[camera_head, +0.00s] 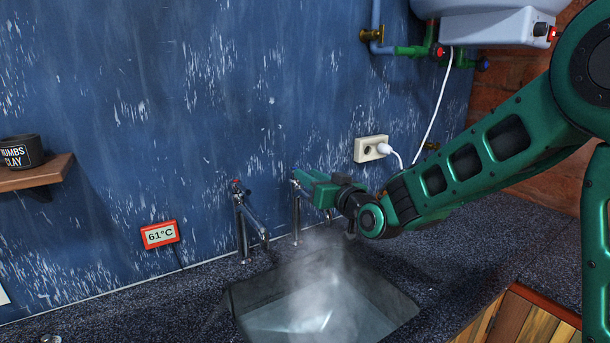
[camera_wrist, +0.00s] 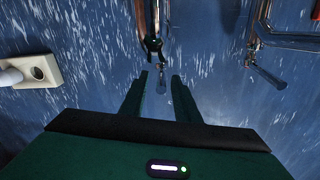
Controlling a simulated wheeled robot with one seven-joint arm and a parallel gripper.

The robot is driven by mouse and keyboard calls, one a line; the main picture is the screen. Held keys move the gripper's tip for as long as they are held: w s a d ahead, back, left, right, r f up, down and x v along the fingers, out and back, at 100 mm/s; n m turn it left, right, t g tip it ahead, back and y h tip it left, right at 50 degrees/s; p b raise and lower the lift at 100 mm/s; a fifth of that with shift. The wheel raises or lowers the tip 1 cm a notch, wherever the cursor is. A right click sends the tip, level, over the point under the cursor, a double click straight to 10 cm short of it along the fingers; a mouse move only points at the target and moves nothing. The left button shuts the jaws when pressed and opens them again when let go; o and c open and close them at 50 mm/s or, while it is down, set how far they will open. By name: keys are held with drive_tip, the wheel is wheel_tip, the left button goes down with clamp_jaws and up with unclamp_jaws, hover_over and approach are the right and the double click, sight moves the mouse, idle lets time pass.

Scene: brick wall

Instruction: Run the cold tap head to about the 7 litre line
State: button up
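The cold tap (camera_head: 296,218), a chrome tap with a blue mark at its top, stands behind the sink (camera_head: 405,310) against the blue wall. My gripper (camera_head: 303,179) is at its head and covers part of it. In the wrist view my gripper (camera_wrist: 159,82) is open, its two dark green fingers apart. The cold tap (camera_wrist: 152,44) shows beyond them, with a small lever end between the tips and gaps on both sides. Contact cannot be told. The sink holds pale water under steam. I can make out no litre line.
A second tap (camera_head: 241,225) with a red mark stands to the left; it also shows in the wrist view (camera_wrist: 255,50). A red-framed display (camera_head: 160,235) reads 61°C. A socket (camera_head: 371,148) with a white plug is right of my gripper. A water heater (camera_head: 480,25) hangs above.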

drive_tip(key=shift+x, duration=1.9)
drive_tip(key=shift+c, duration=0.4)
